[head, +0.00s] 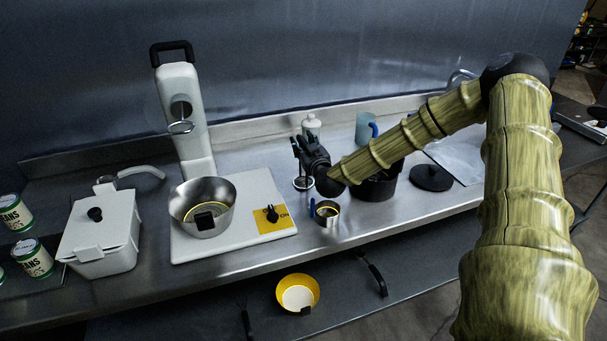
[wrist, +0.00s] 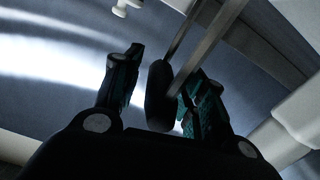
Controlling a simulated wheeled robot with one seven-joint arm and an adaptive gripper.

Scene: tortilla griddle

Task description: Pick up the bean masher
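The bean masher shows in the wrist view as a black handle (wrist: 159,95) with two metal rods running up and right from it. The handle lies between the fingers of my gripper (wrist: 168,75), close to the right finger, with a clear gap to the left finger. My gripper looks open around it. In the head view my gripper (head: 303,147) is above the steel counter, behind a small metal cup. A round metal ring (head: 303,184) below it appears to be the masher's foot; most of the masher is hidden.
A small cup with a blue handle (head: 327,214) and a black pot (head: 374,188) stand close by. A white machine (head: 184,115) with a metal bowl (head: 201,204) is to the left. A white bottle (head: 311,124) and blue mug (head: 364,127) stand behind.

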